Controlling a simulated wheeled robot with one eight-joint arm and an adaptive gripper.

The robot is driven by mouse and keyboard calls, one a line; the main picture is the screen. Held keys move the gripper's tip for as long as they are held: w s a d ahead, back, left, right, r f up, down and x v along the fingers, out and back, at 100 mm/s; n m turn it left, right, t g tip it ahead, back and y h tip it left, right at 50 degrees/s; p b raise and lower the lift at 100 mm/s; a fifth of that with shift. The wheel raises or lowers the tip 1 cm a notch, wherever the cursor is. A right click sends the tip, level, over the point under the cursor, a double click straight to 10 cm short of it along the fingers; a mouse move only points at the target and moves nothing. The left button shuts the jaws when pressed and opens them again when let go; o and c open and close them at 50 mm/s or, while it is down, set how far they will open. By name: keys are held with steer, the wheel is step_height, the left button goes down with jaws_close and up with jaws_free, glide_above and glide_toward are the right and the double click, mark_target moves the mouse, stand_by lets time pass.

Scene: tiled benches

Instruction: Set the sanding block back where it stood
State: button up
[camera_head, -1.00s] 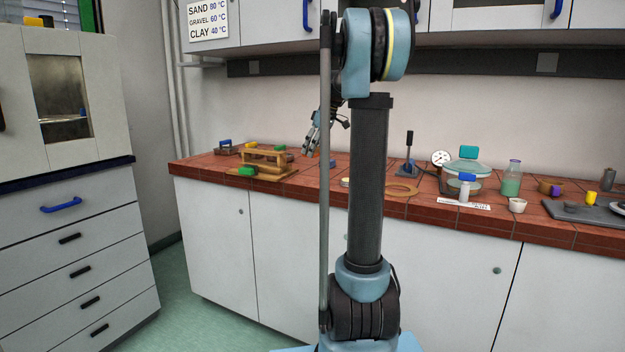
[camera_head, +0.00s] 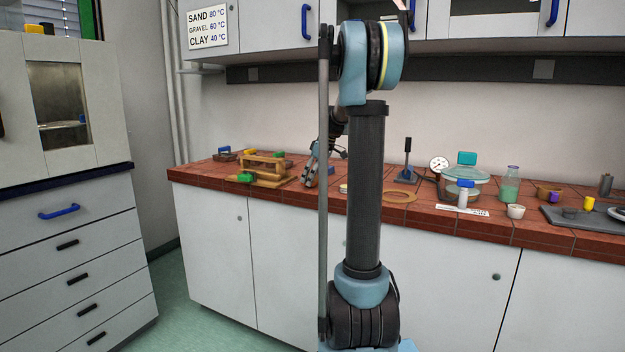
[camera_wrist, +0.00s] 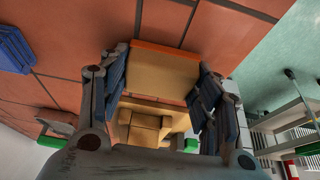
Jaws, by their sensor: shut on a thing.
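A tan block with an orange edge (camera_wrist: 160,72), which looks like the sanding block, sits between the two fingers of my gripper (camera_wrist: 160,88) in the wrist view. The fingers press on its two sides. In the head view my gripper (camera_head: 309,178) is low over the tiled bench, just right of a wooden stand (camera_head: 262,165). The block is too small to make out there. I cannot tell whether it touches the tiles. Its former spot is not marked in view.
A blue thing (camera_wrist: 15,48) lies on the tiles in the wrist view. The front edge is close.

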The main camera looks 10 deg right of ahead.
steer(key=shift+f, duration=0.3)
steer(key=o, duration=1.1)
steer(key=v, duration=1.7)
steer(key=shift+s+d+r, duration=0.2)
steer(key=shift+d+r, duration=0.05)
steer(key=s+a+f+m+h, duration=0.1)
steer(key=s+a+f+m, duration=0.2)
steer(key=s+f, duration=0.6)
steer(key=s+a+f+m+h, duration=0.1)
steer(key=s+a+f+m, duration=0.3)
steer(key=s, duration=1)
steer(key=s+f+m, duration=0.1)
steer(key=s+f, duration=0.4)
steer(key=f, duration=0.1)
steer(key=s+f+m+h, duration=0.1)
steer(key=s+f, duration=0.5)
steer(key=f, duration=0.1)
steer(key=s+d+f+m, duration=0.1)
steer(key=s+f, duration=0.4)
steer(key=f, duration=0.2)
steer(key=shift+s+f+m+g+h, duration=0.15)
steer(key=shift+s+m+g+h, duration=0.15)
steer(key=shift+h, duration=0.1)
